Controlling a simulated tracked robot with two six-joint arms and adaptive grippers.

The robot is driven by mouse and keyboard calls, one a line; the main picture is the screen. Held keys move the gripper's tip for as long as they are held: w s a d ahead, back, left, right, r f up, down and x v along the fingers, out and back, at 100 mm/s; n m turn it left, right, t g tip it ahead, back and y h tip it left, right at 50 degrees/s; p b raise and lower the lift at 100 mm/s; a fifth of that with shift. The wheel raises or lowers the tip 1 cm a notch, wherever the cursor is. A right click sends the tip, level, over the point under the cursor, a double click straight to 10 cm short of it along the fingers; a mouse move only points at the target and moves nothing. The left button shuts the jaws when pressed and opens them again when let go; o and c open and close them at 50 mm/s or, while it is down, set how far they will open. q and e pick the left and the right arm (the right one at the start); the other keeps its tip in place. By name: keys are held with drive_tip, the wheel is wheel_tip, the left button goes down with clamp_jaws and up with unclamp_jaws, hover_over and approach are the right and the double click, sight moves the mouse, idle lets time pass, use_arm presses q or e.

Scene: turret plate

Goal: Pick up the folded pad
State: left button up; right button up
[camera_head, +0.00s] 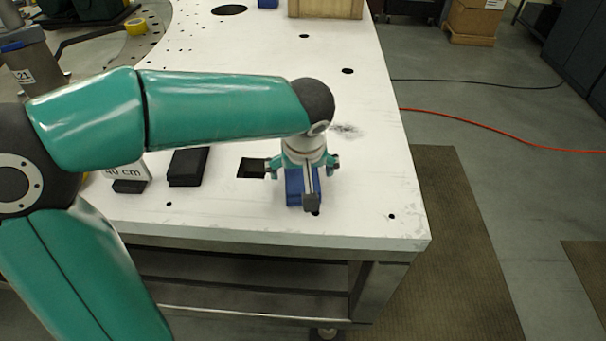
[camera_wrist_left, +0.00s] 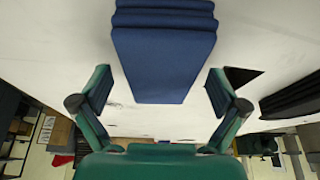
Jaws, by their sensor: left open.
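The folded pad (camera_head: 293,188) is blue and lies on the white table top near its front right part. In the head view my left gripper (camera_head: 303,172) is above the pad and hides part of it. In the left wrist view the folded pad (camera_wrist_left: 165,62) shows stacked layers at its upper end. There my left gripper (camera_wrist_left: 159,80) is open, with one finger on each side of the pad and gaps between. My right gripper is in neither view.
A black block (camera_head: 187,167) and a "40 cm" sign (camera_head: 126,172) stand left of the pad. A square dark opening (camera_head: 251,168) lies between block and pad. A wooden box (camera_head: 326,8) stands at the back. The table to the right of the pad is clear up to its edge.

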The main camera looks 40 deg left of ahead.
use_arm(q)
drive_tip(key=shift+f, duration=0.1)
drive_tip(key=shift+c, duration=0.3)
drive_tip(key=c, duration=1.2)
wheel_tip(320, 180, up, 20)
drive_tip(key=p, duration=0.2)
drive_tip(key=shift+p, duration=0.4)
